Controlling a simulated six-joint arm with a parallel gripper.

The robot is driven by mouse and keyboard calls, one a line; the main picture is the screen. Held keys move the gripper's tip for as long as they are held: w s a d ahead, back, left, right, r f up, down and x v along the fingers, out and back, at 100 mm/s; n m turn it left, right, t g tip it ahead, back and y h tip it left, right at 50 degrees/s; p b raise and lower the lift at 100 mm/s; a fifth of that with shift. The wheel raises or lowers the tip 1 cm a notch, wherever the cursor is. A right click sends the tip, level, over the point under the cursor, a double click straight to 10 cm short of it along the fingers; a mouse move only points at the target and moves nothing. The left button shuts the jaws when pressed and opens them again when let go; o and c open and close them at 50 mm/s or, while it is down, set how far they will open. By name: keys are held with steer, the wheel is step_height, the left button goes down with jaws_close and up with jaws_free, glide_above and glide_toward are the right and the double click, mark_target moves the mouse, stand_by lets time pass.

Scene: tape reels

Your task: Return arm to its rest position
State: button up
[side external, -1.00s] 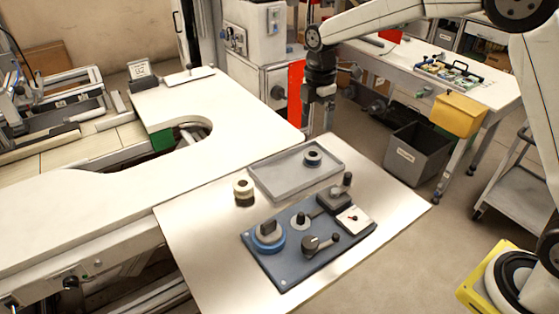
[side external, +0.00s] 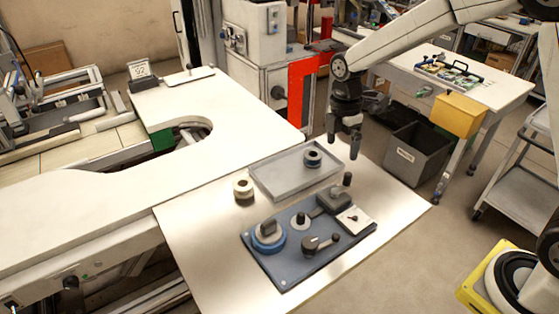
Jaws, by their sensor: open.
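My gripper (side external: 345,150) hangs in the air above the right end of the grey tray, pointing down. Its fingers are apart with nothing between them. A small dark reel with a blue edge (side external: 313,158) lies in the grey tray (side external: 272,183). A cream tape reel (side external: 243,188) stands on the metal table, left of the tray. A blue reel (side external: 268,237) sits on the left part of the blue-grey fixture plate (side external: 284,272), around a dark hub.
The fixture plate also carries dark knobs (side external: 311,244), a dark block (side external: 333,198) and a white square piece (side external: 355,220). The metal table (side external: 195,235) is bare at its left. A white bench (side external: 100,190) adjoins it. A grey bin (side external: 410,155) stands on the floor behind.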

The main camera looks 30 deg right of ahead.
steer(key=shift+m, duration=0.9)
steer(key=s, duration=0.1)
steer(key=s+f, duration=0.1)
steer(key=s, duration=0.2)
steer(key=shift+s+d+f, duration=0.2)
steer(key=shift+d, duration=0.05)
steer(key=s+m, duration=0.1)
steer(key=m, duration=0.1)
steer(key=s+m+t, duration=0.1)
steer(key=s+m, duration=0.2)
steer(key=shift+s+d+f+m, duration=0.25)
steer(key=shift+s+f+m, duration=0.05)
steer(key=shift+m, duration=0.1)
steer(key=s+m, duration=0.1)
steer(key=m, duration=0.1)
steer(key=s+m+t, duration=0.1)
steer(key=s+m, duration=0.1)
steer(key=m, duration=0.1)
steer(key=shift+s+d+f+t, duration=0.1)
steer(key=shift+s+d+t, duration=0.05)
steer(key=shift+t, duration=0.15)
steer(key=s+m, duration=0.1)
steer(key=m, duration=0.1)
steer(key=s+m+t, duration=0.1)
steer(key=m, duration=0.1)
steer(key=shift+s+d+f+m, duration=0.1)
steer(key=shift+s+f+m, duration=0.05)
steer(key=shift+s+m, duration=0.15)
